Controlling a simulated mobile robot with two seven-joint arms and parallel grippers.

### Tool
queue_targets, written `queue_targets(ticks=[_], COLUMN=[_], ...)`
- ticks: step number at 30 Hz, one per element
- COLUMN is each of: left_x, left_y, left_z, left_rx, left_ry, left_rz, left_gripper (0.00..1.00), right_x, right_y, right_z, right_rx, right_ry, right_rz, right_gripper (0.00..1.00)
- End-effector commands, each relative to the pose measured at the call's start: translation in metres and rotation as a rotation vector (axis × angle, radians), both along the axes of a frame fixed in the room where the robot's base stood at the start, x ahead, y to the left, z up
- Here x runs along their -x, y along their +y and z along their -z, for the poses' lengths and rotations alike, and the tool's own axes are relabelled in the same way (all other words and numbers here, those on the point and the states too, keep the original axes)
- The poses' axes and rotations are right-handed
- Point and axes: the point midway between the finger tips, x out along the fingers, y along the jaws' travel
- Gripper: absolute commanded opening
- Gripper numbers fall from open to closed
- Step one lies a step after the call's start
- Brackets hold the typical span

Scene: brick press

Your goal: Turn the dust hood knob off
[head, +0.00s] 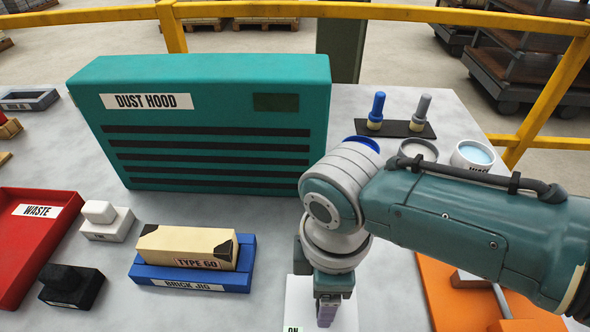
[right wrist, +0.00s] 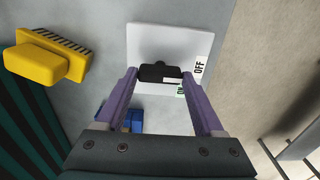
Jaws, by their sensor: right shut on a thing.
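The dust hood (head: 220,120) is a large teal box with dark slats and a "DUST HOOD" label at the back of the table. The knob's white plate (head: 346,308) lies in front of it, with an "ON" label at its lower left. In the right wrist view the plate (right wrist: 150,35) carries a black knob (right wrist: 158,72) with a white mark, an "OFF" label (right wrist: 199,66) and a partly hidden green "ON" label (right wrist: 181,91). The mark lies nearer the green label. My right gripper (head: 327,312) is shut on the knob, purple fingers on both sides. My left gripper is out of view.
A blue brick jig (head: 190,280) holding a tan brick (head: 185,246), white and black stamps, and a red waste tray (head: 35,210) are at left. A yellow brush (right wrist: 45,60) lies beside the plate. Cups and two handled tools stand behind my right arm.

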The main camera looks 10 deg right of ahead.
Motion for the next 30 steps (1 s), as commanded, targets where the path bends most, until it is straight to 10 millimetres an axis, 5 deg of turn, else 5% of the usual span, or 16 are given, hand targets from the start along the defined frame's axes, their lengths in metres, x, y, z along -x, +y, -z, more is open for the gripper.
queue_targets(ticks=[7, 8, 15, 23, 30], left_x=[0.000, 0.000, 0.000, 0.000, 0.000], left_y=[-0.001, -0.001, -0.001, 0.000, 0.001], left_z=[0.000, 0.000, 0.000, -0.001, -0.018], left_rx=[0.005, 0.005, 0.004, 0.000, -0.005], left_ry=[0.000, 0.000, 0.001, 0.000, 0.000], left_rz=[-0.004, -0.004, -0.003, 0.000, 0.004], left_gripper=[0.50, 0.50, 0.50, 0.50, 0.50], right_x=[0.000, 0.000, 0.000, 0.000, 0.000], right_y=[0.000, 0.000, 0.000, 0.000, 0.000], right_z=[0.000, 0.001, 0.000, -0.002, -0.037], right_rx=[0.001, 0.001, 0.001, 0.000, -0.001], right_ry=[-0.001, -0.001, -0.001, -0.001, -0.003], right_rz=[-0.004, -0.004, -0.002, -0.002, -0.002], right_gripper=[0.14, 0.72, 0.99, 1.00, 1.00])
